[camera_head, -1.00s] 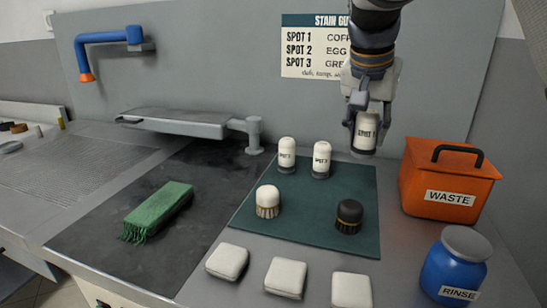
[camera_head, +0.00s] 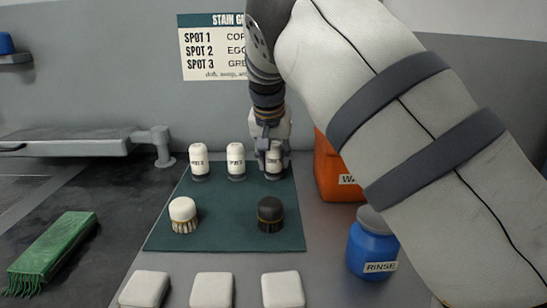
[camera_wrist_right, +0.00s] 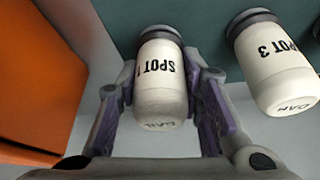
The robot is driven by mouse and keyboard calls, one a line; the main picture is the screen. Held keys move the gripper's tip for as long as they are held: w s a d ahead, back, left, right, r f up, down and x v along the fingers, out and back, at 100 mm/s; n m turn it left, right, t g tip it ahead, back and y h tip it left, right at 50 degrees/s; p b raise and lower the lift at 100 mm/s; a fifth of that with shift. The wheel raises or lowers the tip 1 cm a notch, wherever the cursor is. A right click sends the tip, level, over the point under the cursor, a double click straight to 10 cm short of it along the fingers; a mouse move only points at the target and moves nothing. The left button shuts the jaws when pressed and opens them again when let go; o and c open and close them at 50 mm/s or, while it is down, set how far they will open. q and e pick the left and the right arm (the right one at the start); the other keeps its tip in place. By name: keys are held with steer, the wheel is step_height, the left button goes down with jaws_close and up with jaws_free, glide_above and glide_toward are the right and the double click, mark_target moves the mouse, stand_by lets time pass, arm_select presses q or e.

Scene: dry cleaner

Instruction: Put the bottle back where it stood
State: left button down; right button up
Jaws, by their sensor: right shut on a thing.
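My right gripper (camera_head: 273,150) is shut on a white bottle (camera_head: 272,163) with a dark base. The neighbouring bottle (camera_wrist_right: 275,65) reads SPOT 3 in the wrist view. My left gripper is out of view.
A white-capped brush (camera_head: 183,213) and a dark brush (camera_head: 270,213) stand on the mat's front. An orange waste box (camera_head: 328,170) and a blue rinse jar (camera_head: 370,245) are to the right.

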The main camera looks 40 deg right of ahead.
steer(key=shift+f, duration=0.15)
steer(key=o, duration=1.2)
steer(key=shift+c, duration=0.2)
steer(key=v, duration=1.2)
steer(key=shift+p, duration=0.35)
